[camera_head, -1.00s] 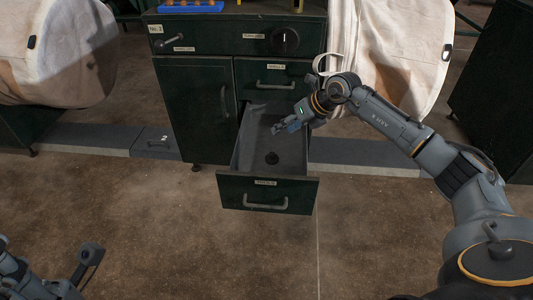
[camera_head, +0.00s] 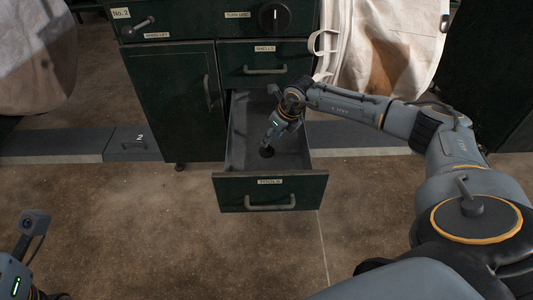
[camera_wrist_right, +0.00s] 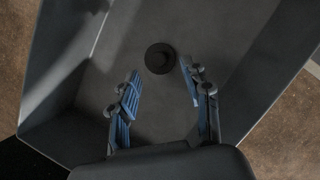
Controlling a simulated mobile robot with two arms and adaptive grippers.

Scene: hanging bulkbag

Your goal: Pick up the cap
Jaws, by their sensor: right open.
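The cap (camera_wrist_right: 160,58) is a small dark round piece lying on the floor of the open drawer (camera_head: 300,160). In the head view the cap (camera_head: 266,152) shows just below my right gripper (camera_head: 270,138). In the right wrist view my right gripper (camera_wrist_right: 160,92) is open, with its blue-padded fingers apart. The cap lies beyond the fingertips, roughly between their lines, and nothing is held. The height of the fingertips above it is hard to tell. My left arm shows at the lower left of the head view, but its fingers are not visible.
The dark green cabinet (camera_head: 172,95) has a closed drawer (camera_head: 262,62) above the open one. The open drawer's front panel (camera_head: 230,190) and side walls surround the gripper's space. A pale bulk bag (camera_head: 385,50) hangs at the right. The floor in front is clear.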

